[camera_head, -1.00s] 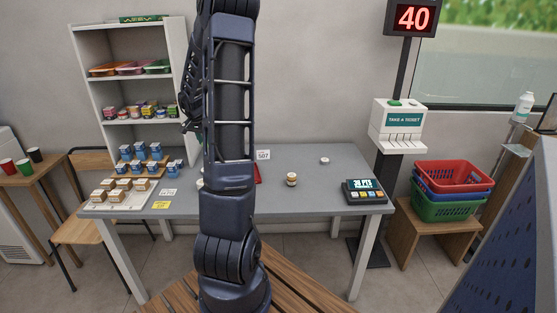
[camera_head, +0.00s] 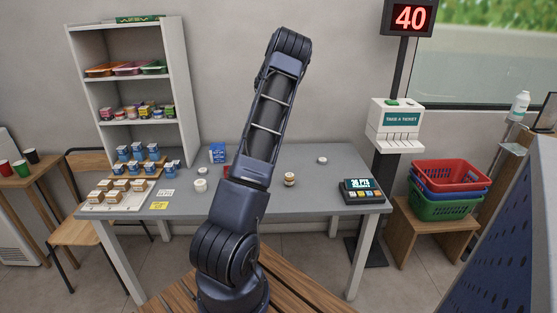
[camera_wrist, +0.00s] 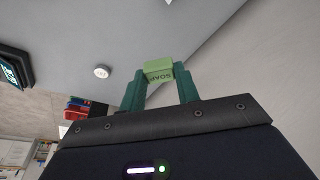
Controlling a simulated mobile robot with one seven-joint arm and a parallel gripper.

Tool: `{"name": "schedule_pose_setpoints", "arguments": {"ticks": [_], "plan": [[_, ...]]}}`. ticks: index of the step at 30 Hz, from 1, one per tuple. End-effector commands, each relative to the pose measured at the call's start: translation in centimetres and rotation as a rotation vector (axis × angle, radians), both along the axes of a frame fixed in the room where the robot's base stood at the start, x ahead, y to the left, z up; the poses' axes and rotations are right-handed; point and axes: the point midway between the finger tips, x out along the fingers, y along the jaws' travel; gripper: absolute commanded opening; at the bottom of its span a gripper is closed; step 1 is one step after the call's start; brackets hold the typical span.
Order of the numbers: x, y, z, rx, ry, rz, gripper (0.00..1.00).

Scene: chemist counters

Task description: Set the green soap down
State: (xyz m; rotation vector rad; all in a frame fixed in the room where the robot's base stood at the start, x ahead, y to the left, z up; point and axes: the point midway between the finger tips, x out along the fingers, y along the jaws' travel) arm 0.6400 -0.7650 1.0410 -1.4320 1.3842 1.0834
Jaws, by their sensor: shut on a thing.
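The green soap (camera_wrist: 158,70) is a small light-green block marked SOAP. In the wrist view it sits between the two dark green fingers of my gripper (camera_wrist: 160,84), which is shut on it. Grey tabletop (camera_wrist: 135,30) shows beyond and to the left of the soap, with its edge running diagonally behind it. I cannot tell how far the soap is above or beyond the table. In the head view my arm rises over the grey table (camera_head: 330,205); my gripper and the soap are not visible there.
On the table are a white round item (camera_head: 322,160), a small jar (camera_head: 289,179), a white jar (camera_head: 200,185), a blue box (camera_head: 217,153) and a scale-like display (camera_head: 362,190). Boxes (camera_head: 118,184) crowd the left end. The right middle is mostly clear. A ticket dispenser (camera_head: 397,125) stands behind.

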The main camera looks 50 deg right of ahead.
Motion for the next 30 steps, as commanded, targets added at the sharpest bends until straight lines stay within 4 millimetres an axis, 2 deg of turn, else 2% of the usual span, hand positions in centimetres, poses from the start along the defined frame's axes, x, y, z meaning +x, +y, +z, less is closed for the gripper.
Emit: {"name": "schedule_pose_setpoints", "arguments": {"ticks": [3, 8, 24, 30], "plan": [[-0.9, -1.8, -0.4, 0.0, 0.004, -0.023, 0.1], [-1.4, -2.6, -1.4, 0.001, 0.008, -0.032, 0.1], [-1.3, -2.5, -12.8, 0.001, 0.007, -0.03, 0.1], [-1.3, -2.5, -15.6, 0.001, 0.008, -0.032, 0.1]]}}
